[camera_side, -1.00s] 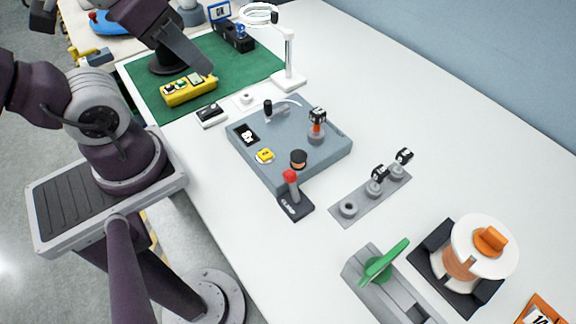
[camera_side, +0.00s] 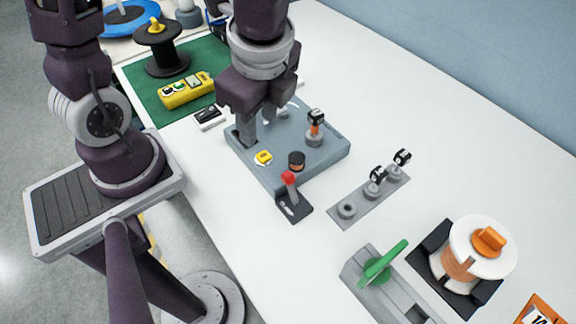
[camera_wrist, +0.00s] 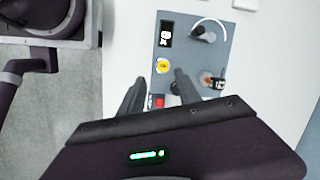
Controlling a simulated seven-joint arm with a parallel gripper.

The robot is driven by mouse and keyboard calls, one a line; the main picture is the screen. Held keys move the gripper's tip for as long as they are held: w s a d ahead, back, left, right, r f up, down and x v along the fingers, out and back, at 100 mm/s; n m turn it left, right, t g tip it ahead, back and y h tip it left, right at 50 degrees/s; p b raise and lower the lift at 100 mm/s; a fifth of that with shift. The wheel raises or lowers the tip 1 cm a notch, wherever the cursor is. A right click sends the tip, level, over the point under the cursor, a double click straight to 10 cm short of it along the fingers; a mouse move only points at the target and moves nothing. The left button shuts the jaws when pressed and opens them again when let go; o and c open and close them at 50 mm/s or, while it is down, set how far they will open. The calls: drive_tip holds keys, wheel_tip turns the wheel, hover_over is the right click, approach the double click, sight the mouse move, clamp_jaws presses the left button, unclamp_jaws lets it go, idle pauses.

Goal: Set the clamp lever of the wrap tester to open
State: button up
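The clamp lever (camera_side: 289,180) has a red knob on a short stem. It rises from a black base (camera_side: 296,208) at the front edge of the blue-grey wrap tester (camera_side: 320,164). The stem leans slightly toward the tester. In the wrist view the red knob (camera_wrist: 158,101) shows between my fingers, low in the picture; its stem and base are hidden there. My gripper (camera_side: 258,130) hangs over the tester's left part, behind the lever and apart from it. In the wrist view its fingers (camera_wrist: 158,78) are spread with nothing between their tips.
The tester carries a yellow button (camera_side: 263,157), a black-topped knob (camera_side: 296,160) and a pulley post (camera_side: 315,128). A strip of pulleys (camera_side: 346,210) lies to the right. A green-handled device (camera_side: 383,265) and a copper spool (camera_side: 459,264) stand at lower right.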

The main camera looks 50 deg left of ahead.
sight(288, 174)
drive_tip(key=d+m+h, duration=0.1)
drive_tip(key=d, duration=0.1)
drive_tip(key=w+d+m+h, duration=0.1)
drive_tip(key=d+m, duration=0.1)
drive_tip(key=d, duration=0.1)
drive_tip(key=shift+w+d+f+m+g+h, duration=0.2)
drive_tip(key=shift+d+m+g+h, duration=0.1)
drive_tip(key=shift+d+m+h, duration=0.1)
drive_tip(key=shift+f, duration=0.3)
wheel_tip(288, 174, down, 6)
drive_tip(key=shift+s+f, duration=0.1)
drive_tip(key=shift+f, duration=0.1)
clamp_jaws()
